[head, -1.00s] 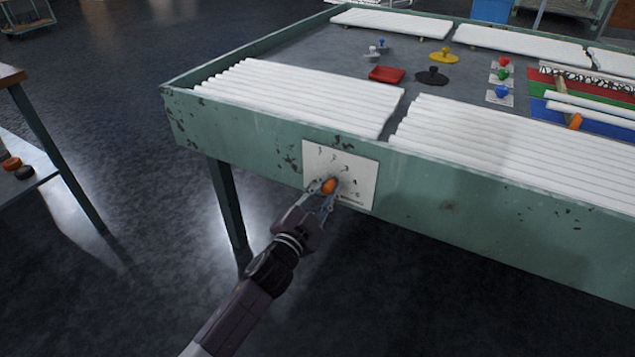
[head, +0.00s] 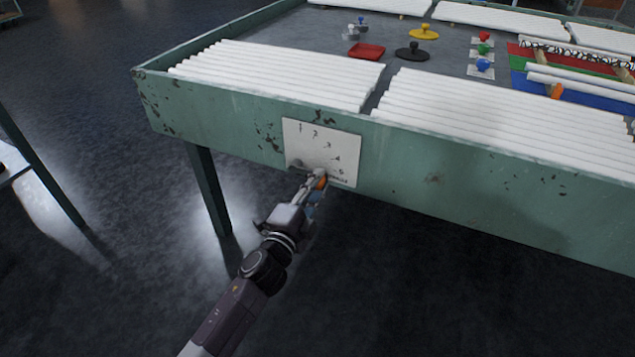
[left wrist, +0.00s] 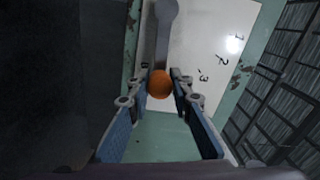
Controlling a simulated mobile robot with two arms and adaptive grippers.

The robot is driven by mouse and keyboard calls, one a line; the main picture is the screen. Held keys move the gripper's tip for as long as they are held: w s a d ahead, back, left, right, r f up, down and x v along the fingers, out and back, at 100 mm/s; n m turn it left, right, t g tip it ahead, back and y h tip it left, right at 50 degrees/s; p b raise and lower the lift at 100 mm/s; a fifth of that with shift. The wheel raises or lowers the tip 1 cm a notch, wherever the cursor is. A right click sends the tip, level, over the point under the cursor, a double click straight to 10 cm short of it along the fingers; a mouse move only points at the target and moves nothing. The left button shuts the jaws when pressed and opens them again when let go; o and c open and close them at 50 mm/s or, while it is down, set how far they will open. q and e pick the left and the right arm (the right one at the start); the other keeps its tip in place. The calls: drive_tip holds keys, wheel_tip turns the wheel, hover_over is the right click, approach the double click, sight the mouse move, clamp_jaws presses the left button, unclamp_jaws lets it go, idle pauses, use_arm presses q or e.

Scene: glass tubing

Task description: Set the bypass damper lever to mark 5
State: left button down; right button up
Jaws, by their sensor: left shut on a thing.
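The white marked plate (head: 335,148) is fixed to the green front side of the table, with small dark numbers on it. The damper lever's orange knob (head: 320,183) is at the plate's lower edge. My left gripper (head: 317,186) is shut on the knob from below. In the left wrist view the orange knob (left wrist: 159,84) sits between the fingers of my left gripper (left wrist: 160,92). The grey lever arm (left wrist: 166,40) runs from the knob across the white plate (left wrist: 205,45), where the numbers 1, 2 and 3 show. My right gripper is not in view.
The green table (head: 450,190) holds rows of white tubes (head: 280,75). A red tray (head: 366,51), a black knobbed disc (head: 412,53) and a yellow one (head: 423,33) lie farther back. The floor before the table looks clear.

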use_arm(q)
drive_tip(key=shift+f, duration=0.15)
drive_tip(key=c, duration=1.7)
unclamp_jaws()
drive_tip(key=v, duration=1.2)
drive_tip(key=shift+a, duration=0.1)
